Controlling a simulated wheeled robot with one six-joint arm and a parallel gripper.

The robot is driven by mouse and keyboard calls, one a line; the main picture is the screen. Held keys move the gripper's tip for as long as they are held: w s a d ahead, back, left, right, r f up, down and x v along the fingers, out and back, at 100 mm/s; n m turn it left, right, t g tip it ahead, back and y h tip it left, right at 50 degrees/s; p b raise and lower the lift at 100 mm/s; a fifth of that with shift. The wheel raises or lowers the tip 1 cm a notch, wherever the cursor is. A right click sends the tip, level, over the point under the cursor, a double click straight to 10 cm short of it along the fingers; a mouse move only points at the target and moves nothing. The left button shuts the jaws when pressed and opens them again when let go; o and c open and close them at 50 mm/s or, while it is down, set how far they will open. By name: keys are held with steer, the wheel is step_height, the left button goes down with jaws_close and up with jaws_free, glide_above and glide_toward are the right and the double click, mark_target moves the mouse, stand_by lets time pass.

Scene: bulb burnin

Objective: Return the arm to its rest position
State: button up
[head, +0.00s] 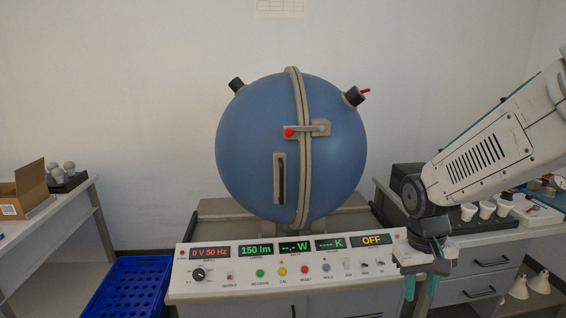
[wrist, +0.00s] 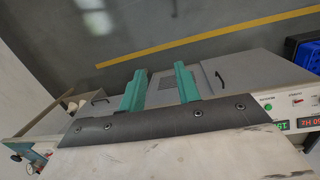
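My arm reaches in from the right in the head view and bends down at a dark joint. My gripper (head: 421,287) points down by the right end of the control panel (head: 232,283). In the wrist view its two teal fingers (wrist: 160,78) stand apart with nothing between them, over the grey cabinet front and the floor. The large blue sphere (head: 252,150) stands closed behind the panel, its red-knobbed latch (head: 310,130) across the seam. The panel displays read 0 V 50 Hz, 150 lm, dashes for W and K, and OFF.
A blue crate (head: 128,288) is on the floor at left. The left table (head: 60,212) carries an open cardboard box (head: 30,190) and bulbs in a dark tray (head: 66,180). White bulbs (head: 487,210) stand on the right bench beneath my arm. White cones (head: 530,286) are below it.

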steer(key=s+r+t, duration=0.1)
steer(key=s+r, duration=0.5)
steer(key=s, duration=0.3)
steer(key=s+a+r+t+y, duration=0.1)
steer(key=s+r, duration=0.5)
steer(key=s, duration=0.3)
steer(key=shift+a, duration=0.15)
stand_by(0.8)
steer(key=shift+o, duration=0.4)
